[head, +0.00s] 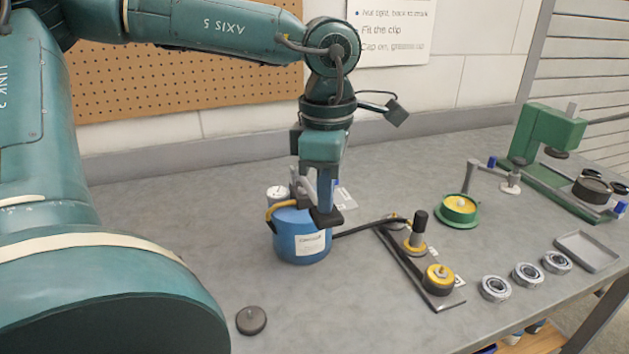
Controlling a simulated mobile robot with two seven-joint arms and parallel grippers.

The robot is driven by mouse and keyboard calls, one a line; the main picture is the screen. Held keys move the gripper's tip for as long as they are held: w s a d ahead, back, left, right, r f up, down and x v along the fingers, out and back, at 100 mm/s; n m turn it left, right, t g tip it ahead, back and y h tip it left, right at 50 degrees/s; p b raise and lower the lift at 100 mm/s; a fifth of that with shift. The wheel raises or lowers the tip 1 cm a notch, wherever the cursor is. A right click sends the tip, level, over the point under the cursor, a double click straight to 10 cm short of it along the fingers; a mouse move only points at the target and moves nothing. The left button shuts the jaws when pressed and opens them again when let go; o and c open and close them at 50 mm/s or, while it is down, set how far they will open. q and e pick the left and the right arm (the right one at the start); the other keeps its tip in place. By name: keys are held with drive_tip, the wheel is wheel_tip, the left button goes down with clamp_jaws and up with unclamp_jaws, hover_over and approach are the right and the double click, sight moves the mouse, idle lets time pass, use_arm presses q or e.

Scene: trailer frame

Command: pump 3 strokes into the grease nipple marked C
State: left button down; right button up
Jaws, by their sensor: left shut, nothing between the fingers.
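A blue grease pot (302,240) with a white label stands mid-bench. A black hose (362,228) runs right from the pot to a dark rail (408,264) with yellow-ringed fittings. A black upright cylinder (420,222) stands by the middle fitting (415,246); another fitting (438,280) is nearer. The small tags' letters are unreadable. My right gripper is out of view.
A dark round cap (251,320) lies at the front. A green-rimmed yellow dish (459,209), several bearings (527,275), a grey tray (587,251) and a green press (548,135) stand to the right. Bench space left of the pot is clear.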

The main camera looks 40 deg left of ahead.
use_arm(q)
drive_tip(key=shift+f, duration=0.45)
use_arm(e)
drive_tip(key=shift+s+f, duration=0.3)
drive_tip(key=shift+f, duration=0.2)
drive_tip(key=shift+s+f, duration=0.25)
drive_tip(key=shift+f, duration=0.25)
use_arm(q)
drive_tip(key=shift+f+b, duration=1)
drive_tip(key=shift+b, duration=0.05)
drive_tip(key=shift+r, duration=0.2)
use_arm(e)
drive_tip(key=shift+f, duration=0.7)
use_arm(q)
drive_tip(key=shift+r+p, duration=0.5)
drive_tip(key=shift+p, duration=0.1)
drive_tip(key=r+p, duration=0.2)
drive_tip(key=r, duration=0.1)
drive_tip(key=r+p, duration=0.2)
drive_tip(key=shift+w+a+r, duration=0.1)
drive_tip(key=shift+a, duration=0.15)
wheel_tip(320, 180, up, 6)
drive_tip(key=p, duration=0.4)
drive_tip(key=shift+w+a, duration=0.1)
drive_tip(key=shift+a, duration=0.05)
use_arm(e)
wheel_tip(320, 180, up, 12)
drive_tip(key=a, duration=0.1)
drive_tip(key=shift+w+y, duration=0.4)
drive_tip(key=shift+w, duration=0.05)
